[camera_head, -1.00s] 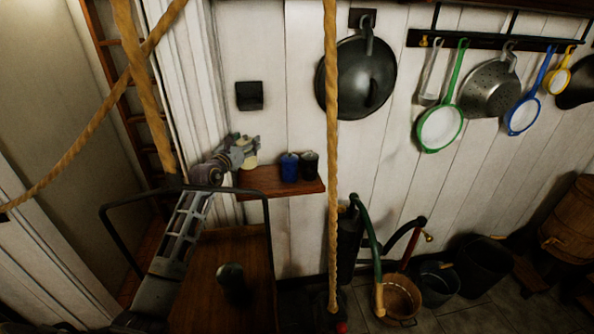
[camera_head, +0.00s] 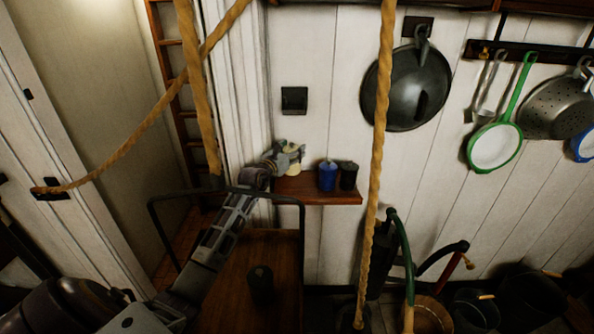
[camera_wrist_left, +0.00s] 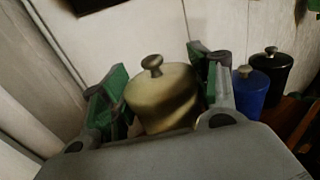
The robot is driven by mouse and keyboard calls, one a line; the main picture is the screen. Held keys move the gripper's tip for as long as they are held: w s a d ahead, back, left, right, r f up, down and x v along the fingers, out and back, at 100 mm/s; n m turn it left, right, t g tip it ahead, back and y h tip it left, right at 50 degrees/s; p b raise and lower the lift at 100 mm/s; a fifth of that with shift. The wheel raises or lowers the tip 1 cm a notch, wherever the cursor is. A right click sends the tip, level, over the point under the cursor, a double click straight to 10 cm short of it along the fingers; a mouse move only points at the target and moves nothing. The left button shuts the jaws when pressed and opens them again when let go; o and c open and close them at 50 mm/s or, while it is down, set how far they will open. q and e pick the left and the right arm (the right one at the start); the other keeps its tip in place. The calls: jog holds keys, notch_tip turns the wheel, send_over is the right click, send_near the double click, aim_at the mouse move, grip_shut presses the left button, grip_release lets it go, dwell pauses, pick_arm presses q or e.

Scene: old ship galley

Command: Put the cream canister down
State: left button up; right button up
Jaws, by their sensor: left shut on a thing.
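The cream canister (camera_head: 293,160) is at the left end of a small wooden wall shelf (camera_head: 318,197). In the left wrist view the canister (camera_wrist_left: 162,97) has a knobbed lid and stands between the green-padded fingers. My left gripper (camera_head: 289,156) is shut on it. The left gripper also shows in the left wrist view (camera_wrist_left: 160,100). The canister's base is hidden, so I cannot tell whether it touches the shelf. My right gripper is not in view.
A blue canister (camera_head: 327,176) and a black canister (camera_head: 348,176) stand on the shelf to the right of the cream one. A dark canister (camera_head: 260,284) stands on a wooden surface (camera_head: 285,250) below. Ropes (camera_head: 375,150) hang in front of the wall.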

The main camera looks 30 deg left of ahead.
aim_at(292, 167)
pick_arm(q)
notch_tip(292, 167, down, 2)
jog(key=shift+f, duration=0.7)
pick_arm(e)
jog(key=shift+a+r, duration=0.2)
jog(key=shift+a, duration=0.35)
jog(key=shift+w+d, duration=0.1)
pick_arm(q)
jog(key=shift+f, duration=0.4)
jog(key=shift+f+p, duration=0.35)
jog(key=shift+f, duration=1.05)
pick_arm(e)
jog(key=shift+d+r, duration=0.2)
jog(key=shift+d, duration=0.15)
pick_arm(q)
jog(key=shift+f, duration=0.15)
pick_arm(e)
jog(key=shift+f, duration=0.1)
